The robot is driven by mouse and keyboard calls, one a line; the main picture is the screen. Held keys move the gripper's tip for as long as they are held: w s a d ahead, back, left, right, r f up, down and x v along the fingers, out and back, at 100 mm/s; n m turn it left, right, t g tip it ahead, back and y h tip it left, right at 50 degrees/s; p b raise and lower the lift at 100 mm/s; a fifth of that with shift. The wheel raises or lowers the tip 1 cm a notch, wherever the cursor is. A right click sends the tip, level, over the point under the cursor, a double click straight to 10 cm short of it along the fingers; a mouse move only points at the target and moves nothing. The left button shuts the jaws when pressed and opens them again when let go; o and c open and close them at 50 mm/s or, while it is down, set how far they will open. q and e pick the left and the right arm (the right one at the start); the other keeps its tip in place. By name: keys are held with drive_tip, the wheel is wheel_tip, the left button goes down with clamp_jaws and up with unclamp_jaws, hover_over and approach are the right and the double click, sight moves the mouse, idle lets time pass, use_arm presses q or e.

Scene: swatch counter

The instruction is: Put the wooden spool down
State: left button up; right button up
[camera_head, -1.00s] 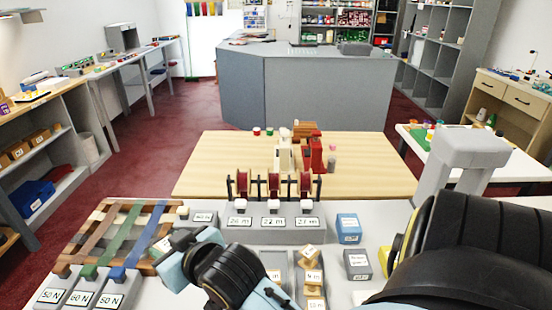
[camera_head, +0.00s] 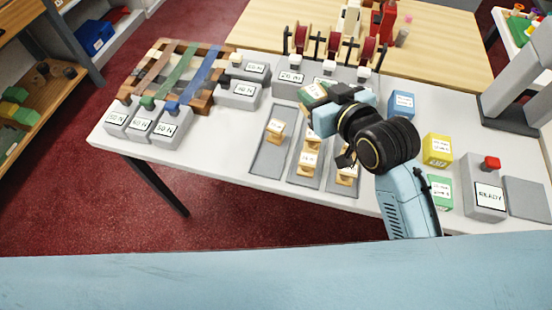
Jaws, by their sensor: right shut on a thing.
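My right gripper (camera_head: 320,106) reaches over the middle of the counter (camera_head: 228,150), its arm coming from the lower right. It is shut on what looks like the wooden spool (camera_head: 312,94), a small tan piece with green and a pale face, just behind the grey trays. The gripper partly hides it, and I cannot tell whether it touches the surface below. Similar tan pieces with white labels stand in the left tray (camera_head: 264,157), the middle tray (camera_head: 298,179) and the right tray. My left gripper is not in view.
A holder with dark red reels (camera_head: 333,46) stands behind the gripper. A woven strip frame (camera_head: 160,85) and grey labelled blocks (camera_head: 145,124) are at left. Blue (camera_head: 402,103), yellow (camera_head: 437,150) and green boxes (camera_head: 440,192) and a red-button block (camera_head: 484,190) are at right.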

drive_tip(key=s+a+f+n+g+y, duration=0.2)
drive_tip(key=a+f+n+g+y, duration=0.3)
drive_tip(key=a, duration=0.4)
drive_tip(key=shift+t, duration=0.4)
drive_tip(key=f+b, duration=0.1)
drive_tip(key=f, duration=0.5)
drive_tip(key=f+b, duration=0.1)
drive_tip(key=f, duration=0.4)
drive_tip(key=shift+a+f+b, duration=0.2)
drive_tip(key=shift+f+b, duration=0.15)
drive_tip(key=shift+b, duration=0.05)
drive_tip(key=shift+r, duration=0.1)
drive_tip(key=shift+f, duration=0.2)
drive_tip(key=o, duration=1)
drive_tip(key=shift+r, duration=0.1)
